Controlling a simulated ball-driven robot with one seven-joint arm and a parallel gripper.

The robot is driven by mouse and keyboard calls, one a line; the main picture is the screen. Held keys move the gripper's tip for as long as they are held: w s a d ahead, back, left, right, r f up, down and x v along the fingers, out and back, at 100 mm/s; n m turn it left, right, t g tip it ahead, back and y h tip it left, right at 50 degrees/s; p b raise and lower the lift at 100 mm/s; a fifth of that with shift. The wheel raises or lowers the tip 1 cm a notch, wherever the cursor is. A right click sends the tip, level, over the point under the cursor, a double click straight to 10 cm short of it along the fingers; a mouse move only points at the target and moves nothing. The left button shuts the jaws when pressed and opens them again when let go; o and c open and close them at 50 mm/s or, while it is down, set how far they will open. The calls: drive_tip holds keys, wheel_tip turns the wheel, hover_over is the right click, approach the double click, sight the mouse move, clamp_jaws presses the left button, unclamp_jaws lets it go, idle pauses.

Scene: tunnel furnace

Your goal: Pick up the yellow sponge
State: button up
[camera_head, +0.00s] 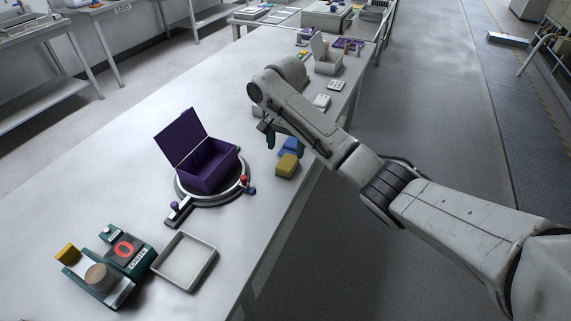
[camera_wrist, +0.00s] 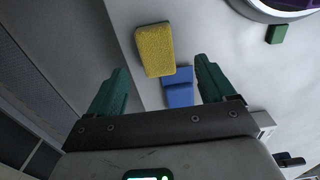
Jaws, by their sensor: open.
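The yellow sponge (camera_head: 287,165) lies on the long white table near its right edge. It also shows in the wrist view (camera_wrist: 154,50), just beyond the fingertips and between their lines. A blue block (camera_head: 291,145) lies next to it, and in the wrist view this blue block (camera_wrist: 178,88) shows between the fingers. My gripper (camera_wrist: 161,68) is open and empty, with dark green fingers on either side. In the head view my gripper (camera_head: 284,142) is above the table by the blue block, partly hidden by my arm.
An open purple box (camera_head: 208,168) stands on a round base left of the sponge. An empty grey tray (camera_head: 184,262) and a green scale (camera_head: 112,265) are nearer. A grey open case (camera_head: 327,60) stands farther back. The table's right edge is close to the sponge.

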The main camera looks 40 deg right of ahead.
sight(287, 161)
drive_tip(key=shift+s+d+f+p, duration=0.1)
drive_tip(key=shift+f+p, duration=0.1)
drive_tip(key=shift+f, duration=1.55)
drive_tip(key=shift+s+d+f+p, duration=0.1)
drive_tip(key=shift+f+p, duration=0.1)
drive_tip(key=shift+f, duration=1.5)
drive_tip(key=shift+c, duration=0.2)
drive_tip(key=c, duration=1)
drive_tip(key=shift+r, duration=0.1)
drive_tip(key=shift+r, duration=0.5)
drive_tip(key=s+a+r+p, duration=0.2)
drive_tip(key=s+r+p, duration=0.7)
drive_tip(key=s+r, duration=0.2)
drive_tip(key=shift+s+a+r, duration=0.3)
drive_tip(key=shift+s+r, duration=0.1)
drive_tip(key=shift+s, duration=1)
